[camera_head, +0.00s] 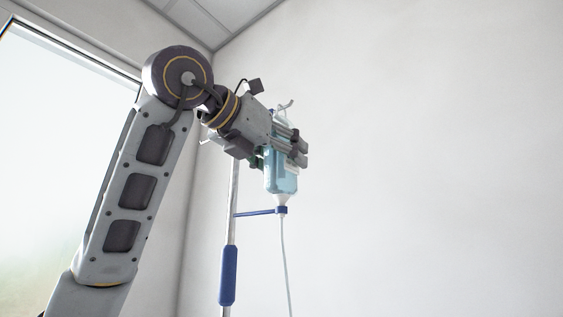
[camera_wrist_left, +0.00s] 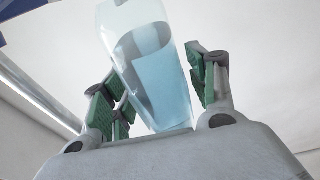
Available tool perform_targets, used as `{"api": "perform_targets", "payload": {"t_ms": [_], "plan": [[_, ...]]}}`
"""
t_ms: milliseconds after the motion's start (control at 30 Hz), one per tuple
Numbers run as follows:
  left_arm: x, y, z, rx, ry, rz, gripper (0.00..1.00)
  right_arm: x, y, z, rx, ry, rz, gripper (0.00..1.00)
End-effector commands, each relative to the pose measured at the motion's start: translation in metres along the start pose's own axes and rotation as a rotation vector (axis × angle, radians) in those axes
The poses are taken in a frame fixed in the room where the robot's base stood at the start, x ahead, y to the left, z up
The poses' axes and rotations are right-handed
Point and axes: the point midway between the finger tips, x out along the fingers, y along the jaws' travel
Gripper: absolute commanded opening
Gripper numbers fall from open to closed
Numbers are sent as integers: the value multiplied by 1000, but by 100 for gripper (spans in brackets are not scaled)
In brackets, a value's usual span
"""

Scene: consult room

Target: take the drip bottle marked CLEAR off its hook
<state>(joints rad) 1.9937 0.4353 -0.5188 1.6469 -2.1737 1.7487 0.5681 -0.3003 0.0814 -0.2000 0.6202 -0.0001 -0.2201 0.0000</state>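The drip bottle (camera_head: 282,182), pale blue and clear, hangs upright on the stand in the head view, its neck pointing down. No marking on it is readable. A small hook (camera_head: 286,105) shows above it. My left gripper (camera_head: 298,147) is at the bottle's upper part and hides some of it. In the left wrist view the bottle (camera_wrist_left: 158,75) stands between the green-padded fingers (camera_wrist_left: 158,90), with narrow gaps seeming to show on both sides. The left gripper looks open around it. My right gripper is not in view.
The stand's pole (camera_head: 233,195) has a blue grip (camera_head: 227,275). A blue side arm (camera_head: 258,213) reaches to the bottle's neck, and a thin tube (camera_head: 286,265) hangs below. A window (camera_head: 60,140) is at left. The space right of the bottle is clear before a bare wall.

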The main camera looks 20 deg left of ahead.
Motion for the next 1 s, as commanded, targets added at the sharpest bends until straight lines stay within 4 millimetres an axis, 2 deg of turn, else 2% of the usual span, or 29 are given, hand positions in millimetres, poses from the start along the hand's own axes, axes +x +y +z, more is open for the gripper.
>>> {"api": "perform_targets", "payload": {"t_ms": [67, 333, 767, 1000], "plan": [[0, 0, 0, 0, 0, 0, 43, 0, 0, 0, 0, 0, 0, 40], [0, 0, 0, 0, 0, 0, 8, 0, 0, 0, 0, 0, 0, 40], [-1, 2, 2, -1, -2, 0, 7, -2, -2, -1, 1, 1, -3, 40], [-1, 9, 11, 0, -2, -4, 7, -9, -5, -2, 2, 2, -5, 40]]}}
